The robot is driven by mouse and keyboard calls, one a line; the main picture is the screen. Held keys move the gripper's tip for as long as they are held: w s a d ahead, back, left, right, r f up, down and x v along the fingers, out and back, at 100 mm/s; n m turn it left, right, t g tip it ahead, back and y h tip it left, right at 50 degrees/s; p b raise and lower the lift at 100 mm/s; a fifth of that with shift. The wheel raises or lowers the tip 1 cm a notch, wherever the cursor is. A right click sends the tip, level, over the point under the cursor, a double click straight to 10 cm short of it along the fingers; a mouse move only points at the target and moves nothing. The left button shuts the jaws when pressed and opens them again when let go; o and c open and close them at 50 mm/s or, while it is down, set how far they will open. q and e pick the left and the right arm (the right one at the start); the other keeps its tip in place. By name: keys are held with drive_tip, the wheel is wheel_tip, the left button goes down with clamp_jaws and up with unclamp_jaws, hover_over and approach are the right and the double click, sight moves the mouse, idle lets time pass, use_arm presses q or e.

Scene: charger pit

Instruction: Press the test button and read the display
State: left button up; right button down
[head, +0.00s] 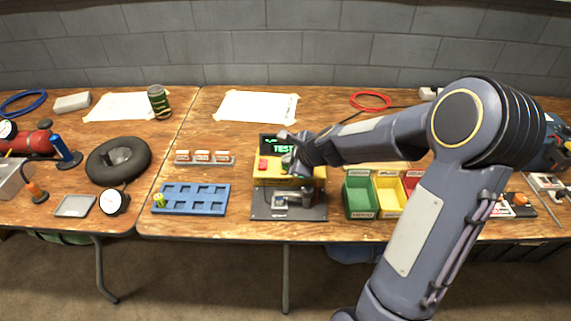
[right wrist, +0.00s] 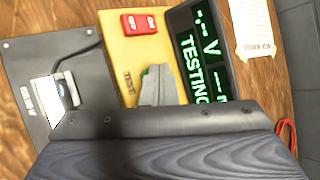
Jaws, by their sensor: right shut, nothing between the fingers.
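A red switch (right wrist: 143,23) sits on the yellow face. A "TEST" label (right wrist: 128,82) is beside my right gripper (right wrist: 158,88). The gripper is shut and empty, its tips at the green test button, which is mostly hidden behind them. I cannot tell whether they touch it. In the head view the right gripper (head: 289,166) covers part of the tester.
Green (head: 360,198) and yellow (head: 389,194) bins stand right of the tester, near my arm. A blue tray (head: 190,198) with one small yellow-green piece and a rack of labelled blocks (head: 204,158) lie left. Paper sheets (head: 257,106) lie behind. Bare wood shows between them.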

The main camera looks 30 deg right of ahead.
drive_tip(key=shift+r+p, duration=0.5)
drive_tip(key=shift+r, duration=0.2)
wheel_tip(320, 180, up, 5)
drive_tip(key=p, duration=0.5)
idle(0.6)
